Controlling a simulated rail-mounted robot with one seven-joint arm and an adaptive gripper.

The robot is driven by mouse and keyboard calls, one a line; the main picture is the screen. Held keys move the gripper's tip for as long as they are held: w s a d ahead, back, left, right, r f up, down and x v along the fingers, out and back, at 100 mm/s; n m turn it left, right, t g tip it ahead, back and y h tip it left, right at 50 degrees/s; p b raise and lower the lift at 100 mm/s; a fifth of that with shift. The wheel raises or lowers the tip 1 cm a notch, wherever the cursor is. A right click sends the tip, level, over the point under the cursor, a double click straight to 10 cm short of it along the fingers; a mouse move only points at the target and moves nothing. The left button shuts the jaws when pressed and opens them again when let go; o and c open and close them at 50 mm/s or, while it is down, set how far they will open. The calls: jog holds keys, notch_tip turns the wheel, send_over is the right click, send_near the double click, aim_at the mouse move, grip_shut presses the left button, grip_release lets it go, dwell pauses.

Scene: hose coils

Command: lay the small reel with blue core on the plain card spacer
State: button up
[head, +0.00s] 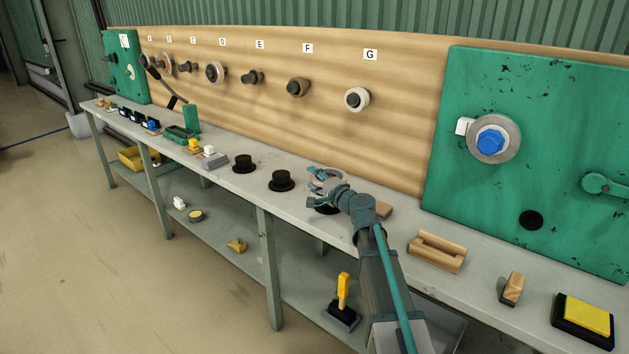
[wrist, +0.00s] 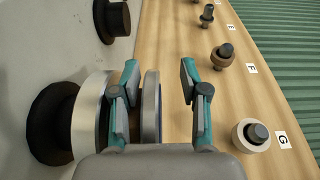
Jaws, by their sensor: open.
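My gripper (head: 315,187) is open low over the bench, beside a dark round stand (head: 327,209). In the wrist view, its fingers (wrist: 158,68) are spread around a thin grey-rimmed disc (wrist: 151,105). A wider pale ring (wrist: 91,115) lies beyond the left finger, over the dark stand (wrist: 50,122). I cannot tell if these are parts of one reel, or see a core there. A grey reel with a blue centre (head: 490,142) hangs on the green panel at right. A flat tan piece (head: 384,209) lies behind my wrist; I cannot tell if it is the card spacer.
Two dark stands (head: 281,181) (head: 244,164) stand left of my gripper. Pegs along the wooden board hold rolls, including a pale one under G (head: 357,99). A wooden cradle (head: 437,251), a wooden block (head: 512,289) and a yellow-topped box (head: 584,320) are at right.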

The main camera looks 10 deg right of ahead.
jog(key=shift+r+p, duration=0.3)
jog(key=shift+r, duration=0.3)
jog(key=shift+f, duration=0.1)
jog(key=shift+f+b, duration=0.85)
jog(key=shift+b, duration=0.4)
jog(key=shift+s+d, duration=0.1)
jog(key=shift+s, duration=0.1)
dwell(0.5)
jog(key=b+v, duration=0.1)
jog(key=v, duration=0.6)
jog(key=shift+s+d, duration=0.15)
jog(key=shift+s, duration=0.15)
dwell(1.3)
jog(key=v, duration=1.2)
